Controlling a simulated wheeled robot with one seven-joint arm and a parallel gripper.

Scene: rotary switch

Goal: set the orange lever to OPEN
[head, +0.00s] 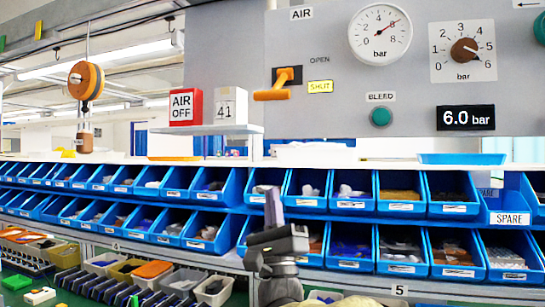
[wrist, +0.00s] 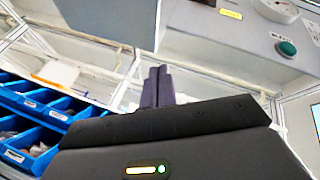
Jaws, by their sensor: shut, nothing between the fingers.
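The orange lever (head: 272,94) is on the grey wall panel (head: 225,60), on a dark mount. Its orange grip end sticks out to the lower left. To its right are the plain OPEN label (head: 319,59) and, lower, the yellow SHUT label (head: 320,86); a yellow label also shows in the wrist view (wrist: 231,14). My gripper (head: 273,192) is well below the lever, in front of the blue bins, with its fingers pointing up. It is apart from the lever. In the wrist view the fingers (wrist: 157,72) are together and empty; the lever is not clearly seen there.
A small shelf (head: 207,129) with an AIR OFF box (head: 185,107) and a 41 box (head: 231,105) is left of the lever. A gauge (head: 380,33), rotary knob (head: 465,50) and green BLEED button (head: 381,116) are to the right. Blue bins (head: 348,192) line the rack below.

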